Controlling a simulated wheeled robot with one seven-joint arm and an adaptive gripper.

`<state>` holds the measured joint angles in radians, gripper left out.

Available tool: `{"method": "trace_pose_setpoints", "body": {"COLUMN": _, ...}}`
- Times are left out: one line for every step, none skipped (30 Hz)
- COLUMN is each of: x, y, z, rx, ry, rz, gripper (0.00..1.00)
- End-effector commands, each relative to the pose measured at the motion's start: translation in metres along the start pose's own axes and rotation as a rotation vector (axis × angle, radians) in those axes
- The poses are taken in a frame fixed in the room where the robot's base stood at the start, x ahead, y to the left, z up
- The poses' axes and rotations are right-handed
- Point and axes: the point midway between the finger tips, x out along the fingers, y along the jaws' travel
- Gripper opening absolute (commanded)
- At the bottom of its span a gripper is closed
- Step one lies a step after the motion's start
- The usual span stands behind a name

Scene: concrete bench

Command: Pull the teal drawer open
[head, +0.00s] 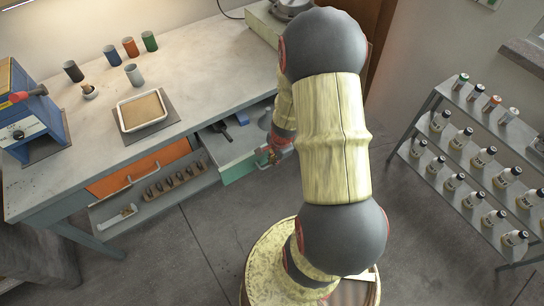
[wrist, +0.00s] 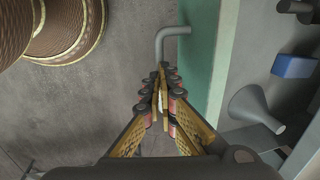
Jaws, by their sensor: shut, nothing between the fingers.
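The teal drawer (head: 243,166) stands out from under the bench, with tools visible inside it. Its teal front (wrist: 202,60) also shows in the wrist view, with a grey bent bar handle (wrist: 172,33) on its outer side. My gripper (wrist: 161,72) is shut and empty, its fingertips at the near part of the handle. The fingers hide that part of the handle, and I cannot tell whether they touch it. In the head view my arm partly covers the drawer's right end.
Inside the drawer are a blue block (wrist: 294,67) and a grey funnel (wrist: 254,105). An orange drawer (head: 140,172) sits to its left, above a shelf of several brushes (head: 172,182). A bottle rack (head: 455,150) stands at the right. Bare floor (head: 205,235) lies in front.

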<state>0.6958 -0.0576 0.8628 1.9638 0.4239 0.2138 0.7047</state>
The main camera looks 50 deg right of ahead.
Motion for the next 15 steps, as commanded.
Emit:
{"method": "trace_pose_setpoints", "body": {"x": 0.0025, "y": 0.0016, "z": 0.0005, "rx": -0.001, "ry": -0.001, "rz": 0.003, "gripper": 0.09}}
{"method": "trace_pose_setpoints", "body": {"x": 0.0026, "y": 0.0017, "z": 0.0006, "rx": -0.001, "ry": -0.001, "rz": 0.004, "gripper": 0.10}}
{"method": "trace_pose_setpoints", "body": {"x": 0.0029, "y": 0.0021, "z": 0.0007, "rx": -0.001, "ry": -0.001, "rz": 0.004, "gripper": 0.13}}
{"method": "trace_pose_setpoints", "body": {"x": 0.0031, "y": 0.0025, "z": 0.0008, "rx": -0.001, "ry": -0.001, "rz": 0.005, "gripper": 0.14}}
{"method": "trace_pose_setpoints", "body": {"x": 0.0033, "y": 0.0029, "z": 0.0010, "rx": -0.001, "ry": -0.002, "rz": 0.006, "gripper": 0.16}}
{"method": "trace_pose_setpoints", "body": {"x": 0.0035, "y": 0.0032, "z": 0.0012, "rx": -0.001, "ry": -0.002, "rz": 0.006, "gripper": 0.18}}
{"method": "trace_pose_setpoints", "body": {"x": 0.0036, "y": 0.0034, "z": 0.0013, "rx": -0.001, "ry": -0.002, "rz": 0.007, "gripper": 0.20}}
{"method": "trace_pose_setpoints", "body": {"x": 0.0036, "y": 0.0035, "z": 0.0013, "rx": -0.001, "ry": -0.002, "rz": 0.007, "gripper": 0.22}}
{"method": "trace_pose_setpoints", "body": {"x": 0.0037, "y": 0.0036, "z": 0.0014, "rx": -0.001, "ry": -0.003, "rz": 0.007, "gripper": 0.24}}
{"method": "trace_pose_setpoints", "body": {"x": 0.0037, "y": 0.0036, "z": 0.0015, "rx": -0.001, "ry": -0.003, "rz": 0.007, "gripper": 0.26}}
{"method": "trace_pose_setpoints", "body": {"x": 0.0037, "y": 0.0036, "z": 0.0016, "rx": -0.001, "ry": -0.003, "rz": 0.007, "gripper": 0.27}}
{"method": "trace_pose_setpoints", "body": {"x": 0.0036, "y": 0.0035, "z": 0.0016, "rx": -0.001, "ry": -0.003, "rz": 0.007, "gripper": 0.27}}
{"method": "trace_pose_setpoints", "body": {"x": 0.0035, "y": 0.0034, "z": 0.0016, "rx": -0.001, "ry": -0.003, "rz": 0.007, "gripper": 0.27}}
{"method": "trace_pose_setpoints", "body": {"x": 0.0034, "y": 0.0033, "z": 0.0016, "rx": -0.001, "ry": -0.003, "rz": 0.007, "gripper": 0.27}}
{"method": "trace_pose_setpoints", "body": {"x": 0.0033, "y": 0.0031, "z": 0.0016, "rx": -0.001, "ry": -0.003, "rz": 0.007, "gripper": 0.27}}
